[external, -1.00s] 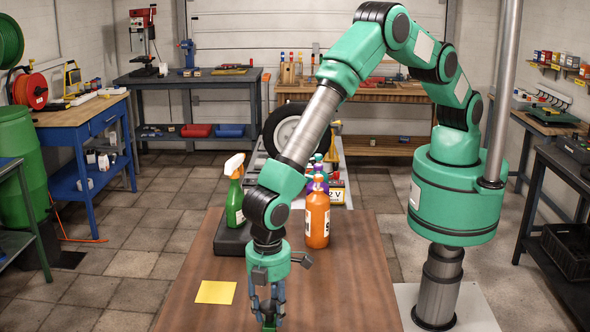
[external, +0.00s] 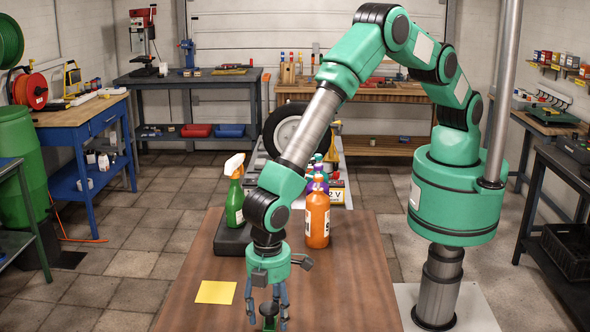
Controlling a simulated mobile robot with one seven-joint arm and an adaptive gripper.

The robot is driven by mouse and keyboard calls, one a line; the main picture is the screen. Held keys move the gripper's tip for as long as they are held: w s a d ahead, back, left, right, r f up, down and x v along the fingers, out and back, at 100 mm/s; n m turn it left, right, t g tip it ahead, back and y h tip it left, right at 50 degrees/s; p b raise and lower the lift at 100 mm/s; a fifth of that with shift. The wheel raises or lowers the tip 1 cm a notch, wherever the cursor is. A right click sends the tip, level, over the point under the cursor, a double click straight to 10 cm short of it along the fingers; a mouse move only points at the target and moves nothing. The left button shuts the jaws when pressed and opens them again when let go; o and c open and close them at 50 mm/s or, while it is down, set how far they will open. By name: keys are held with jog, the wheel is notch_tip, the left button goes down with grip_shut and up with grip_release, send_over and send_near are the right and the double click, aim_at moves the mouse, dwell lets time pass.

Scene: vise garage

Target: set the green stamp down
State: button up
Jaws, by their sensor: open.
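The green stamp (external: 269,312) stands at the near edge of the brown table (external: 345,290), low in the external view. Its dark handle rises between the fingers of my gripper (external: 267,318), and its green lower part shows below. The bottom of the stamp is cut off or hard to see at the frame's lower edge. My gripper points down, with its fingers spread on either side of the stamp and apart from the handle. A yellow square note (external: 215,292) lies flat on the table to the left of my gripper.
A green spray bottle (external: 234,200) stands on a dark block (external: 232,238) behind my gripper to the left. An orange bottle (external: 317,220) stands behind it to the right. More bottles stand farther back. The table's right side is clear.

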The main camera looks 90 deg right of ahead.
aim_at(270, 305)
notch_tip(270, 305, up, 12)
jog(key=shift+r+p, duration=0.1)
jog(key=shift+p, duration=0.2)
dwell(0.3)
jog(key=shift+a, duration=0.1)
dwell(0.4)
dwell(0.4)
